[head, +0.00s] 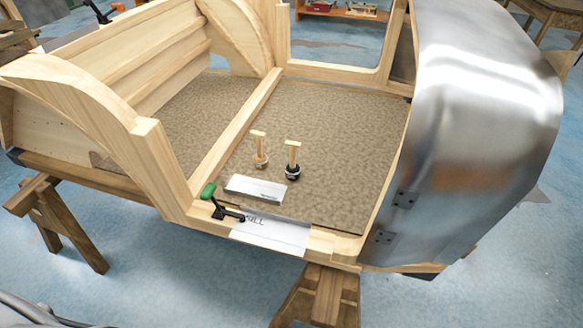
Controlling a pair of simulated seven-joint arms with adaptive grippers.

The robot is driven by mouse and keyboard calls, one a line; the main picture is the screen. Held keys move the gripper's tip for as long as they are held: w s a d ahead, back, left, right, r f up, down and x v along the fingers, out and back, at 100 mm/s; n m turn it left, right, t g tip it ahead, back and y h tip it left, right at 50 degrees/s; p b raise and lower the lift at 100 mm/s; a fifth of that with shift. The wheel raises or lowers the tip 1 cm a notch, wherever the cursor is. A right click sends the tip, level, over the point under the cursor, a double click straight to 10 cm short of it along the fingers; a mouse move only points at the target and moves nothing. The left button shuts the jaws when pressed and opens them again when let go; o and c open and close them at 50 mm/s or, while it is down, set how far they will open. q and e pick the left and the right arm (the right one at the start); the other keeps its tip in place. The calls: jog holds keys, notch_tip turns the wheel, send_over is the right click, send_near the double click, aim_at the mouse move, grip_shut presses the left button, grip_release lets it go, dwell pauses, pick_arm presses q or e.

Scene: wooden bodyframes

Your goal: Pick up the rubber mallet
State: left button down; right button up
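I cannot make out a rubber mallet with certainty. Two small T-topped wooden pieces stand upright on the brown floor panel (335,130) inside the wooden bodyframe. The left one has a tan round base (261,162). The right one has a dark round base (293,173). I cannot tell whether either is a mallet or a pot with a brush. Neither of my grippers shows in the head view, so nothing is seen held.
A pale flat plate (255,188) lies near the front sill. A green-handled clamp (208,191) and a lettered white sheet (272,235) are on the sill. A curved metal panel (480,110) rises at right. Trestles (60,220) support the frame.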

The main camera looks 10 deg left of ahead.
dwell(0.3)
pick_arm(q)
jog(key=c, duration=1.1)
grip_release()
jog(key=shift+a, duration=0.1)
